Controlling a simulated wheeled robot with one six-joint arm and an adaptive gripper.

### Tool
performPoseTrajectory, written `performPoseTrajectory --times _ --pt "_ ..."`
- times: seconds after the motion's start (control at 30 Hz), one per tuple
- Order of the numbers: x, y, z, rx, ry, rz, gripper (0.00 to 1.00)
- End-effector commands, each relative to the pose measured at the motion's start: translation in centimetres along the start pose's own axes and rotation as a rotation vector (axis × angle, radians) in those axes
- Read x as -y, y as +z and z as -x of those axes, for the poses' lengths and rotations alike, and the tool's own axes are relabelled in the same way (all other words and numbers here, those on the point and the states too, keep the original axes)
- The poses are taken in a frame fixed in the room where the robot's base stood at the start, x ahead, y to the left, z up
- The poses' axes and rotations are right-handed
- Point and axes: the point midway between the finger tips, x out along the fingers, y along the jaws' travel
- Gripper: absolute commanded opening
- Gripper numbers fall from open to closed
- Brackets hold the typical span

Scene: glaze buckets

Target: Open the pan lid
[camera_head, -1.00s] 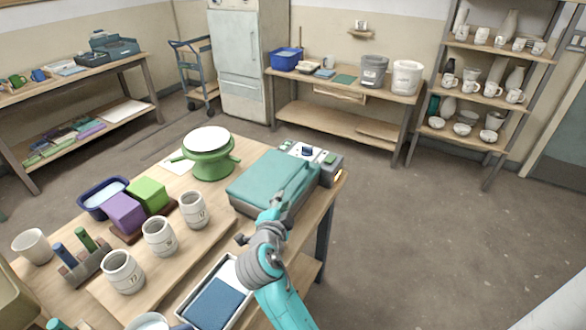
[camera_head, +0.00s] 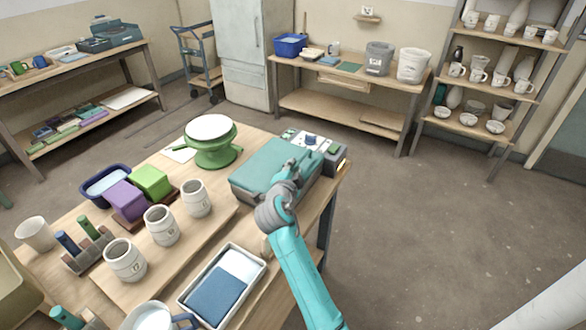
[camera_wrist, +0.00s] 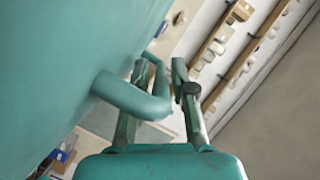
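The teal pan (camera_head: 262,160) has its flat lid shut and stands at the right end of the near table. In the wrist view the teal lid (camera_wrist: 60,70) fills the left side, and its bent bar handle (camera_wrist: 130,97) sticks out toward my fingers. My gripper (camera_wrist: 162,72) is open at the handle. One finger appears inside the handle loop and the other outside, with a gap beside the bar. In the head view my gripper (camera_head: 291,168) is at the pan's near right side, and my arm hides the handle there.
A grey control box (camera_head: 318,148) adjoins the pan's far side. A green banding wheel (camera_head: 213,150) stands at its left. Open floor lies to the right.

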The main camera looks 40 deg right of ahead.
Motion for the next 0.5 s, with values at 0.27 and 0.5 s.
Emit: performPoseTrajectory --times 0.27,0.5 --pt "-0.04 0.01 -0.24 0.000 0.000 0.000 0.25" --pt "-0.04 0.00 -0.23 0.000 0.001 0.000 0.00"
